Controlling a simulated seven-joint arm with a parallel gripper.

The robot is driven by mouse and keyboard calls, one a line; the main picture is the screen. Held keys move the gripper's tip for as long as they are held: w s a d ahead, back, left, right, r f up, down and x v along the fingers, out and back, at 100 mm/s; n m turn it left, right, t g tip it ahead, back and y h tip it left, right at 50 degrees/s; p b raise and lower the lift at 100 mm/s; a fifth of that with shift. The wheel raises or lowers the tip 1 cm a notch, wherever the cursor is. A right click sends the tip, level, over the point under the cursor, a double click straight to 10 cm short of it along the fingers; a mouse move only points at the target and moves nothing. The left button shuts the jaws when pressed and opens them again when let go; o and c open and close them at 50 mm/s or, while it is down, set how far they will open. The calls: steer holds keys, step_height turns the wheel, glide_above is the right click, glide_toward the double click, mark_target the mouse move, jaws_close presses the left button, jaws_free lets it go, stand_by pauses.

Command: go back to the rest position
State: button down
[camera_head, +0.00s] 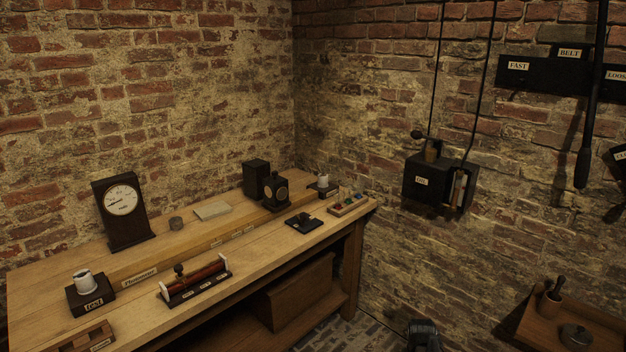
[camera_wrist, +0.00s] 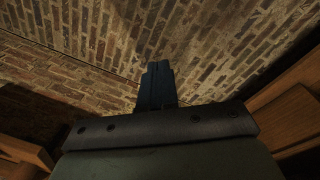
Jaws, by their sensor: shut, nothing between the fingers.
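My gripper (camera_wrist: 158,68) shows in the wrist view with its dark fingers together and nothing between them. It points toward bare brick and is apart from any object. In the head view, a dark shape at the bottom edge, right of the bench, may be part of my arm, but I cannot tell its jaws there. The wooden bench (camera_head: 130,304) stands at the left, with a white cup on a block labelled "test" (camera_head: 92,296) at its near left end.
A dial gauge (camera_head: 123,203), a roller device (camera_head: 195,282) and dark boxes (camera_head: 256,177) stand on the bench. A black box (camera_head: 438,182) and labelled panels (camera_head: 546,75) hang on the right wall. A small wooden table (camera_head: 545,330) is at lower right. The floor between is partly clear.

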steer(key=s+a+f+g, duration=0.2)
steer(key=s+a+f, duration=0.2)
steer(key=s, duration=0.7)
steer(key=s+a+f+n+g, duration=0.1)
steer(key=s+a+f+g, duration=0.1)
steer(key=s+a+f, duration=0.3)
steer(key=s+a+f+n+g+y, duration=0.1)
steer(key=s+a+f, duration=0.3)
steer(key=s+f, duration=0.7)
steer(key=s+g, duration=0.1)
steer(key=s, duration=0.5)
steer(key=shift+s+a+g, duration=0.25)
steer(key=shift+s+g, duration=0.15)
